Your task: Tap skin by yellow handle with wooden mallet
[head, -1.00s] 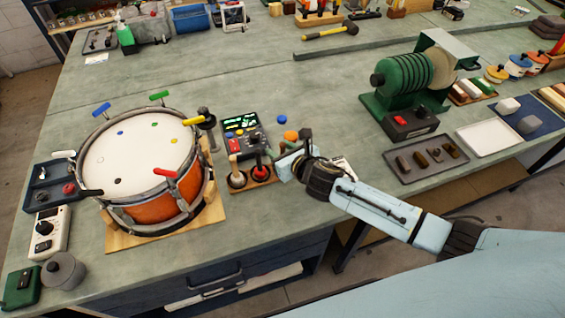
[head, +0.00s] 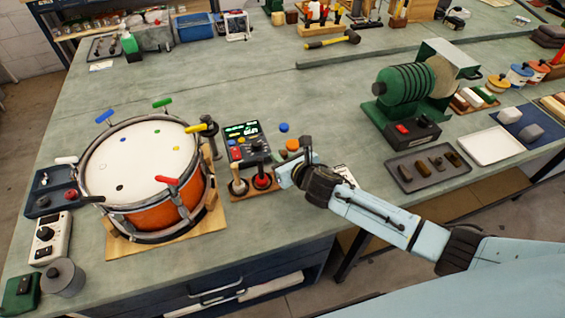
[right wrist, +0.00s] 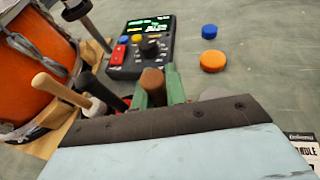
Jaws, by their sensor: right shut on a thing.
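The drum (head: 145,203) stands at the left with a pale skin (head: 140,170) bearing small coloured dots. The yellow handle (head: 197,128) is at its upper right rim, near a yellow dot (head: 176,149). My right gripper (head: 284,176) is beside the tool stand (head: 252,194), right of the drum. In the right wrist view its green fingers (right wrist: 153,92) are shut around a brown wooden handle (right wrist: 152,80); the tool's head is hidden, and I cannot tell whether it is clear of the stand. A tan-handled tool (right wrist: 62,91) and a black-handled tool (right wrist: 98,90) stand beside it.
A control box (head: 243,142) with a lit screen stands behind the stand. A blue disc (head: 284,127) and an orange disc (head: 292,145) lie near my gripper. A green machine (head: 415,95) and a dark tray (head: 428,168) are to the right.

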